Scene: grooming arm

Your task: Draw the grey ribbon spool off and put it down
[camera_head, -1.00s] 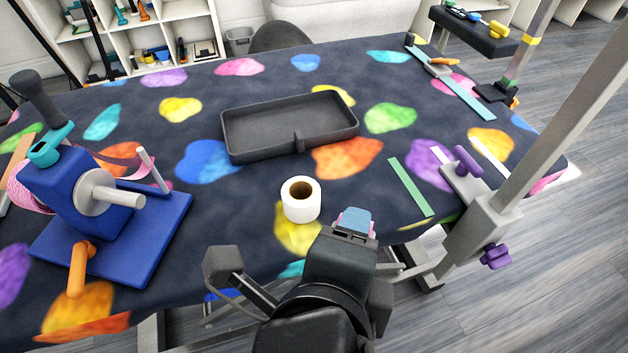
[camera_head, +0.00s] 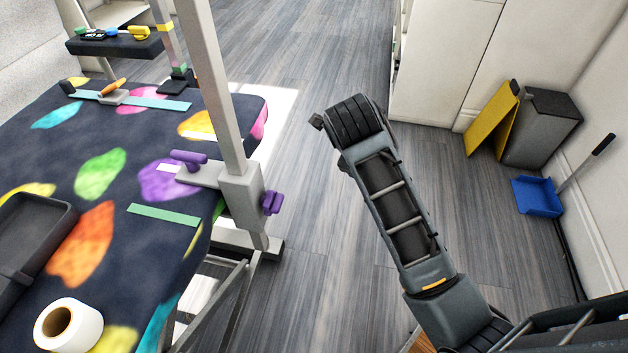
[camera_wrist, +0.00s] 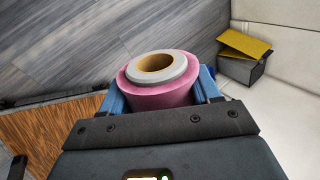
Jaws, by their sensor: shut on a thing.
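A spool (camera_wrist: 160,95) with a pink outer side and a grey ring around a tan hollow core is in the wrist view. My gripper (camera_wrist: 163,90) has a blue finger on each side of it and is shut on it. The spool's open end faces the camera and its lower part is hidden behind the gripper body. In the head view my arm reaches out over the floor, right of the table; the gripper and spool cannot be made out there.
The patterned table (camera_head: 60,150) is at the left, with a white roll (camera_head: 88,325), a dark tray (camera_head: 62,215) and a grey post (camera_head: 215,90) with purple knobs. A grey bin (camera_head: 540,130), yellow panel (camera_head: 490,120) and blue dustpan (camera_head: 537,196) stand by the right wall. Floor between is clear.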

